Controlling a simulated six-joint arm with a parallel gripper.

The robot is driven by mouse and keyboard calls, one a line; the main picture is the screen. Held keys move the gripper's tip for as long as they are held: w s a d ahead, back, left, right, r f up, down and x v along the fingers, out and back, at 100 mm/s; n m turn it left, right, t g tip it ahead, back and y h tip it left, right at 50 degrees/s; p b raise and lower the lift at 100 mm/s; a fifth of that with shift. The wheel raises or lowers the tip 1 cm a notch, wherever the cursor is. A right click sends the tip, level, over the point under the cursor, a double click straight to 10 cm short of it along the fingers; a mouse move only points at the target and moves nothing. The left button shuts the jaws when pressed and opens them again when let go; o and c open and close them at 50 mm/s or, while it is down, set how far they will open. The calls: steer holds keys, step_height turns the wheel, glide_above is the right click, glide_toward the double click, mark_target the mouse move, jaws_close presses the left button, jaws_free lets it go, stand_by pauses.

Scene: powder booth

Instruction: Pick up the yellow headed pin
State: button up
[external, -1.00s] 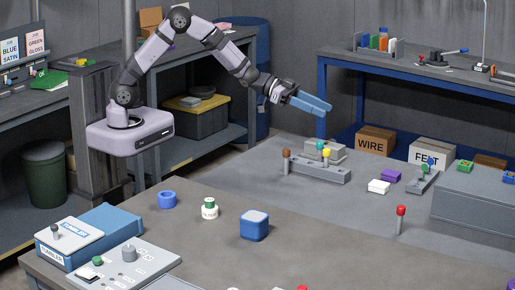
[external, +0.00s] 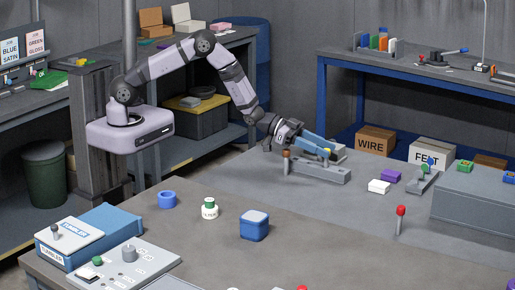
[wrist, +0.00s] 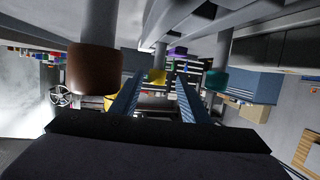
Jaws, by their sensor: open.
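The yellow headed pin (external: 326,152) stands in a grey block (external: 318,172) on the table, with its head at the tips of my gripper's blue fingers (external: 318,147). In the wrist view the yellow head (wrist: 157,76) shows in the gap between the two open fingers (wrist: 158,92). I cannot tell how deep between them it is. A brown headed pin (external: 286,158) stands at the block's left end; it shows at the left in the wrist view (wrist: 95,68). A teal headed pin (wrist: 216,78) is right of the fingers there and hidden in the external view.
A red headed pin (external: 401,211) stands nearer the front. A blue box (external: 254,226) stands front left. Bare table lies between them.

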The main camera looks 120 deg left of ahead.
steer(key=shift+d+p+x, duration=0.1)
steer(key=shift+p+x, duration=0.45)
steer(key=shift+x, duration=0.4)
steer(key=shift+d+p+x, duration=0.15)
steer(key=shift+p+x, duration=0.4)
steer(key=shift+x, duration=1.3)
jaws_close()
